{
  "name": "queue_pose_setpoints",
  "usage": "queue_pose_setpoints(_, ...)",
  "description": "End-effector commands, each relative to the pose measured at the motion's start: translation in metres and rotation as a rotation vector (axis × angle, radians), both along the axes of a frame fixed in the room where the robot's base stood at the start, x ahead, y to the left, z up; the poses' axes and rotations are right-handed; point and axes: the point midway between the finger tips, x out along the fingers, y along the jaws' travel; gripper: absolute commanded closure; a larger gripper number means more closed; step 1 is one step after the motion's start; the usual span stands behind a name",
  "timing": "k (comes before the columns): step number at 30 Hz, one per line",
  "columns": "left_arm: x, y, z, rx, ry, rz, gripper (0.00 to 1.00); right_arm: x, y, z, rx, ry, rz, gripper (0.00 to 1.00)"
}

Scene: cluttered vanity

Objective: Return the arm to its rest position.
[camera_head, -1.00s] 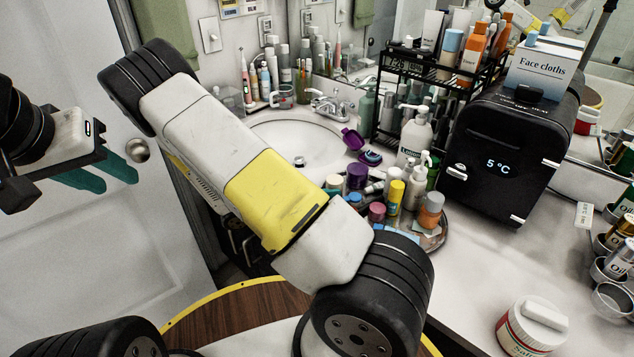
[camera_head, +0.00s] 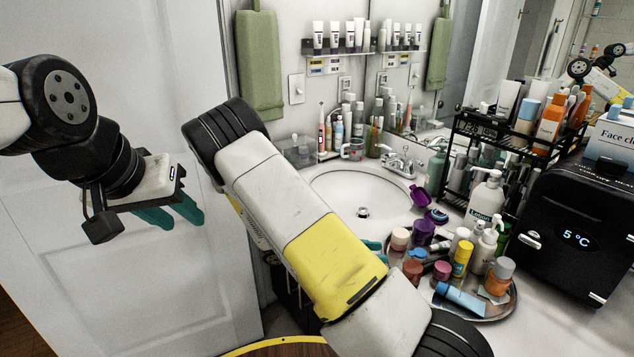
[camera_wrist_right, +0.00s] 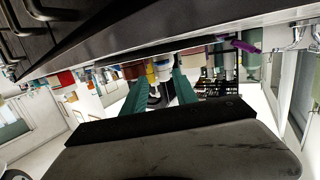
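My left arm comes in from the left in the head view. Its gripper (camera_head: 180,214) hangs in front of the white door, with two teal fingers apart and nothing between them. My right arm (camera_head: 295,215), white and yellow, crosses the middle of the head view in front of the counter. A bit of teal finger of the right gripper (camera_head: 373,245) shows behind that arm, left of the round tray. In the right wrist view the right gripper (camera_wrist_right: 163,88) has its two teal fingers apart. No held object is visible between them.
The round tray (camera_head: 497,313) of bottles and jars stands close behind my right arm. The sink (camera_head: 335,185), black rack (camera_head: 487,130) and black mini fridge (camera_head: 570,220) are beyond. A green towel (camera_head: 259,65) hangs by the white door (camera_head: 130,260). A dark panel with handles (camera_wrist_right: 60,40) crowds the wrist view.

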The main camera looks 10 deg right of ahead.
Motion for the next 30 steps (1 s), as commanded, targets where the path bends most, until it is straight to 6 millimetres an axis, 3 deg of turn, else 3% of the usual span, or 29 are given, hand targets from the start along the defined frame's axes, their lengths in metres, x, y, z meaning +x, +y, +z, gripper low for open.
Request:
queue_pose_setpoints(5, 0.000, 0.000, 0.000, 0.000, 0.000, 0.000, 0.64, -0.016, 0.002, 0.010, 0.178, 0.127, -0.061, 0.65)
queue_pose_setpoints(14, 0.000, 0.000, 0.000, 0.000, 0.000, 0.000, 0.64, -0.057, 0.026, 0.048, 0.755, 0.459, 0.023, 0.65)
queue_pose_setpoints(22, 0.000, 0.000, 0.000, 0.000, 0.000, 0.000, 0.64, -0.081, 0.056, 0.105, 1.153, 0.599, 0.421, 0.65)
queue_pose_setpoints(30, 0.000, 0.000, 0.000, 0.000, 0.000, 0.000, 0.64, -0.105, 0.077, 0.175, 1.242, 0.601, 1.003, 0.65)
